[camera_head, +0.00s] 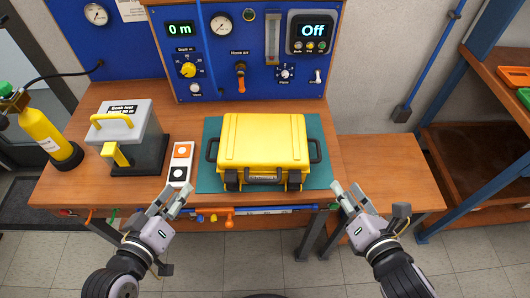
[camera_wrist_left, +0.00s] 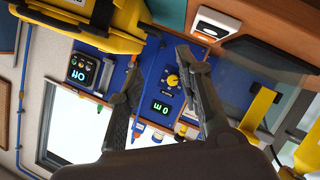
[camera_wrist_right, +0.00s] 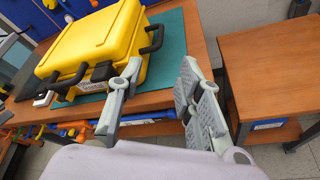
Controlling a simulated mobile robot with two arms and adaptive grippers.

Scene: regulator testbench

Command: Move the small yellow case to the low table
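The small yellow case (camera_head: 262,143) lies shut on a green mat (camera_head: 207,180) on the workbench, with a dark handle on each side and dark latches at its front. It also shows in the left wrist view (camera_wrist_left: 85,32) and the right wrist view (camera_wrist_right: 95,42). The low table (camera_head: 390,170) stands right of the bench, its wooden top bare; it also shows in the right wrist view (camera_wrist_right: 270,65). My left gripper (camera_head: 172,196) is open and empty, in front of the bench, left of the case. My right gripper (camera_head: 352,195) is open and empty, in front of the low table, right of the case.
A grey box with yellow handles (camera_head: 125,125), a yellow cylinder (camera_head: 45,135) and a small switch box (camera_head: 181,162) stand left of the case. A blue gauge panel (camera_head: 250,60) rises behind. Shelving (camera_head: 480,150) stands at the right. Tools hang along the bench's front edge.

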